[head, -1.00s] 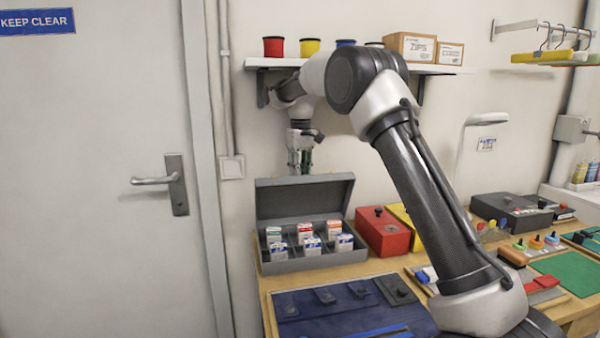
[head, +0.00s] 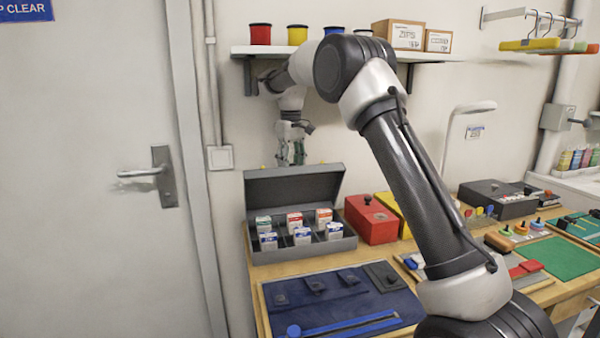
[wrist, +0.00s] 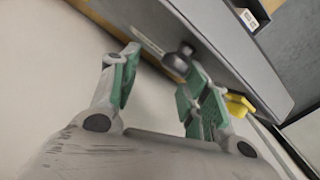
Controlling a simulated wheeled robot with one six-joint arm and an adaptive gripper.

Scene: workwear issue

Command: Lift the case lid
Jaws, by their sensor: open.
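The grey case (head: 300,247) stands on the bench with its lid (head: 292,190) raised, leaning back near upright. Several small labelled boxes (head: 302,236) sit inside it. My gripper (head: 291,162) is behind and above the lid's top edge, pointing down, with its fingertips partly hidden by the lid. In the wrist view my gripper (wrist: 158,75) has its green-padded fingers apart. A dark round knob (wrist: 178,57) on the lid (wrist: 215,45) shows just beyond and between the fingertips. I cannot tell whether a finger touches the lid.
A red box (head: 371,222) and a yellow box (head: 392,210) stand right of the case. A blue mat (head: 350,305) lies in front. A shelf (head: 440,56) with spools and cartons is above my gripper. A door (head: 80,240) is at left.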

